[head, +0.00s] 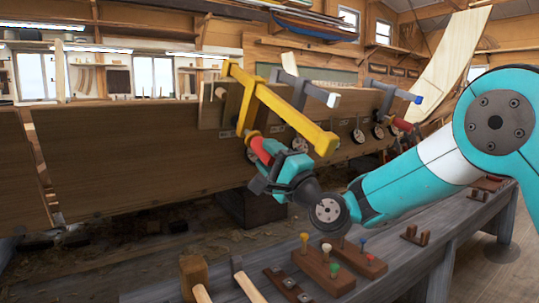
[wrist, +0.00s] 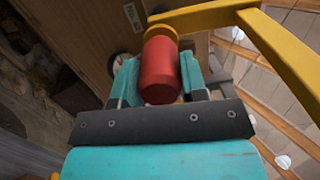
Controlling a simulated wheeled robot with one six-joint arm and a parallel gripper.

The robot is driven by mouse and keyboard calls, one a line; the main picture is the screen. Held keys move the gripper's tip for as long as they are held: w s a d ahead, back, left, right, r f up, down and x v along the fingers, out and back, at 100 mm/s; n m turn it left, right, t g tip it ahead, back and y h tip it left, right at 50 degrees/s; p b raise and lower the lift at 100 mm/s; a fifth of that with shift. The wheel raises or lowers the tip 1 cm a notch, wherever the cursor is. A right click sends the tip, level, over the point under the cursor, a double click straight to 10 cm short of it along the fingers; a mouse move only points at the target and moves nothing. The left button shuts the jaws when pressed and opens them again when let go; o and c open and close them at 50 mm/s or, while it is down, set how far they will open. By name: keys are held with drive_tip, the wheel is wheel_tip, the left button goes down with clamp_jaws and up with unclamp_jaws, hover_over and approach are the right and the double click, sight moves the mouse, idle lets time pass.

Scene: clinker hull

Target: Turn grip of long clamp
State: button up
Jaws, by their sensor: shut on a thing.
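A yellow clamp (head: 275,100) spans the top of the wooden hull planks (head: 130,155), with its bar reaching out toward me. Its red grip (head: 261,150) sits at the lower end by the planks. My gripper (head: 268,165) is shut on the red grip from below. In the wrist view the red grip (wrist: 162,70) stands between my two teal fingers, with the yellow collar and bar (wrist: 210,18) just beyond it. The fingers hide parts of the grip's sides.
A grey clamp (head: 308,88) and a blue-tipped clamp (head: 395,90) sit farther right along the hull. Several round discs (head: 358,136) line the plank. A bench (head: 380,285) with mallets (head: 194,278) and colored pegs (head: 335,268) lies below my arm.

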idle(0.4)
drive_tip(key=o, duration=0.9)
drive_tip(key=shift+s+d+f+b, duration=0.2)
drive_tip(key=shift+f+b, duration=0.05)
drive_tip(key=shift+b, duration=0.05)
drive_tip(key=shift+b+v, duration=6.95)
drive_tip(key=shift+v, duration=1.4)
drive_tip(key=shift+d+r, duration=0.1)
drive_tip(key=shift+r, duration=0.05)
